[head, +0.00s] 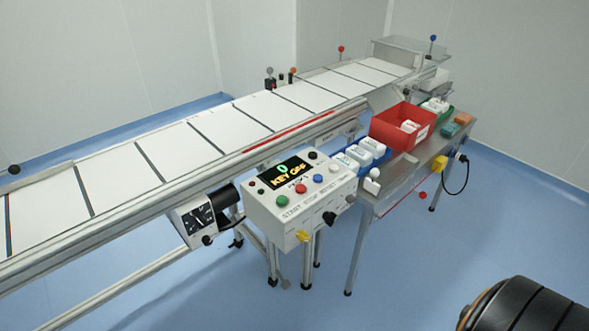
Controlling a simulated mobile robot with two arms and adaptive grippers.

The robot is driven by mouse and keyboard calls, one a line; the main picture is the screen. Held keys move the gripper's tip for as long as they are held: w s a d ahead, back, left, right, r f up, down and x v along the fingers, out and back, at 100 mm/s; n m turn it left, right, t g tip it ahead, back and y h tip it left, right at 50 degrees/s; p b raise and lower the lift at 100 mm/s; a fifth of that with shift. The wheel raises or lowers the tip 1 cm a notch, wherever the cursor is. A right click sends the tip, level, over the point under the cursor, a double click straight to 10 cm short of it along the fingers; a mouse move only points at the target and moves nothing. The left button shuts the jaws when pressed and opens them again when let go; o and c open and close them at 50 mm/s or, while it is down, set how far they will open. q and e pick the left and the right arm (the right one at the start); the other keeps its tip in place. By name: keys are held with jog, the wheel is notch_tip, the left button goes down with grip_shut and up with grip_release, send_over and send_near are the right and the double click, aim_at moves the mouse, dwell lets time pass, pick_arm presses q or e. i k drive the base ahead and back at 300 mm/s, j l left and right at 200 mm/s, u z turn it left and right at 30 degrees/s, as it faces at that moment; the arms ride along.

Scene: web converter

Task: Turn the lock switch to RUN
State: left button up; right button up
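The white control box (262,224) stands in front of the conveyor, at the middle of the head view. Its black display (287,174) reads "0" and "KEY OFF". Neither gripper is in view. A dark rounded part at the lower right seems to be my own arm.
The conveyor belt (202,147) runs behind the box. A smaller dial panel (198,222) hangs left of it. The blue floor in front is clear.

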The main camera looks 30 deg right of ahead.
aim_at(302, 234)
jog(key=z, duration=1.1)
jog(key=l, duration=0.45)
jog(key=k+u, duration=0.05)
